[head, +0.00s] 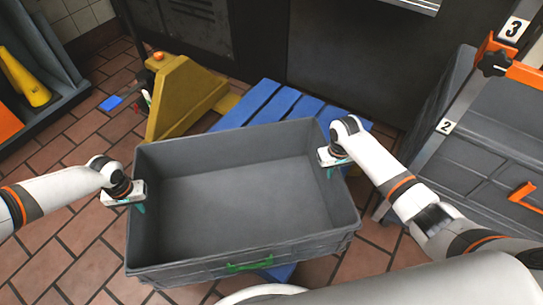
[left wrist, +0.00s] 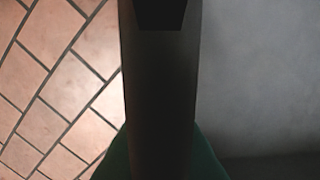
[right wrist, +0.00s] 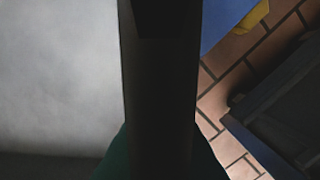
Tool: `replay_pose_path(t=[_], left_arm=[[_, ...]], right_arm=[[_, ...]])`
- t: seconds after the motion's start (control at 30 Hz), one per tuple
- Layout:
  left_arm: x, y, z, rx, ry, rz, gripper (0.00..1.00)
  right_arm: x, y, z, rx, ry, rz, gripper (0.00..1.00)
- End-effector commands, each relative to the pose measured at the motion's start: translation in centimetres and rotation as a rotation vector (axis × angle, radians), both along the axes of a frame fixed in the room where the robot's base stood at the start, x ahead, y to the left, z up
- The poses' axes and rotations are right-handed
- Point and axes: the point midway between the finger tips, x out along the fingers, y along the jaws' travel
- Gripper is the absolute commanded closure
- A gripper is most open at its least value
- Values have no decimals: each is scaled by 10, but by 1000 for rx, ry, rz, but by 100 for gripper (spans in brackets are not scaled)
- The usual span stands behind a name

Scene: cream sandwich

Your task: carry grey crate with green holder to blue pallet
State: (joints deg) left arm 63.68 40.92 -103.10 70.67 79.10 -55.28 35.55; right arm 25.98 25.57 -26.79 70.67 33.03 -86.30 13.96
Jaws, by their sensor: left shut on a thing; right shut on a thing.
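The grey crate (head: 240,262) is large, open-topped and empty inside, with a green holder (head: 249,266) on its near wall. My left gripper (head: 137,205) is shut on the crate's left rim, and my right gripper (head: 328,170) is shut on its right rim. The left wrist view shows the rim (left wrist: 160,110) between teal fingertips, and the right wrist view shows the opposite rim (right wrist: 160,110). The blue pallet (head: 262,100) is on the floor behind the crate, partly hidden by it. Some blue also shows under the crate's near side.
A yellow pallet jack (head: 185,95) stands behind the crate to the left. A grey shelf rack (head: 470,150) with numbered labels is close on the right. A grey bin with a yellow item (head: 28,80) is at far left. Dark cabinets (head: 350,60) line the back. Tiled floor is bare at left.

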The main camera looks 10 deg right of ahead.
Motion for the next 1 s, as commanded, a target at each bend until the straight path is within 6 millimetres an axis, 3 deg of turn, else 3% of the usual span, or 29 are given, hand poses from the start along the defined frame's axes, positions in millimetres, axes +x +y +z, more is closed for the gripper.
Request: replay_pose_path(t=[0.03,0.1,0.2,0.57,1.0], left_arm=[[1,3,-4,5,-2,4,100],[0,3,-2,6,1,3,82],[0,2,-2,4,1,2,70],[0,1,5,0,0,1,70],[0,1,90,1,-2,1,70]], right_arm=[[2,-2,-3,-3,-4,-3,100],[0,-2,-2,-4,0,-2,82],[0,-2,-2,-3,0,-2,70],[0,0,-2,-1,0,0,70],[0,0,-2,0,0,0,70]])
